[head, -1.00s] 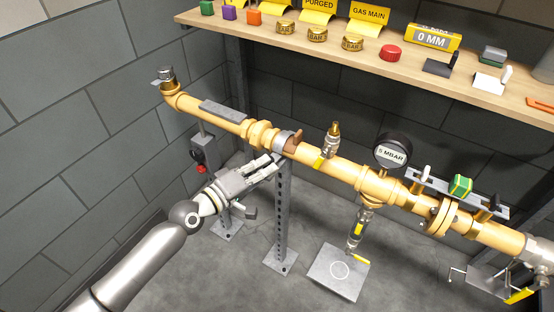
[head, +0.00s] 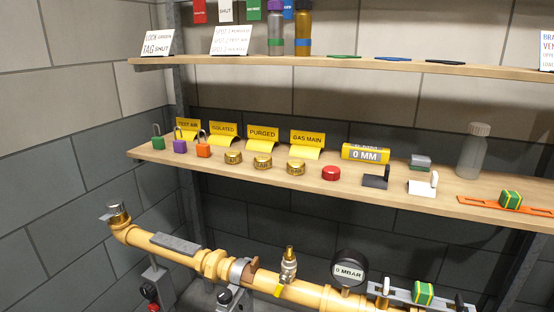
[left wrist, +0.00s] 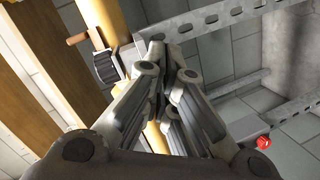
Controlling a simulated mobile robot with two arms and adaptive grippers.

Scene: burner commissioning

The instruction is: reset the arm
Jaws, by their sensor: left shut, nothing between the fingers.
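My left gripper (left wrist: 170,75) is shut and empty in the left wrist view, its fingers together in the middle of the picture. Close to the fingertips, in that view, are a yellow pipe (left wrist: 101,22) and a grey perforated strut (left wrist: 205,22). I cannot tell whether they touch. In the head view the yellow gas pipe (head: 190,259) runs along the bottom, with a pressure gauge (head: 348,270) reading 0 MBAR. A small grey part at the bottom edge, under the pipe clamp, may be my left arm. My right gripper is not in view.
Above the pipe, a wooden shelf (head: 300,187) holds padlocks, yellow tags, brass caps, a red cap (head: 331,173) and a clear bottle (head: 472,150). A higher shelf (head: 350,66) holds signs and bottles. A red button (left wrist: 263,142) shows in the left wrist view.

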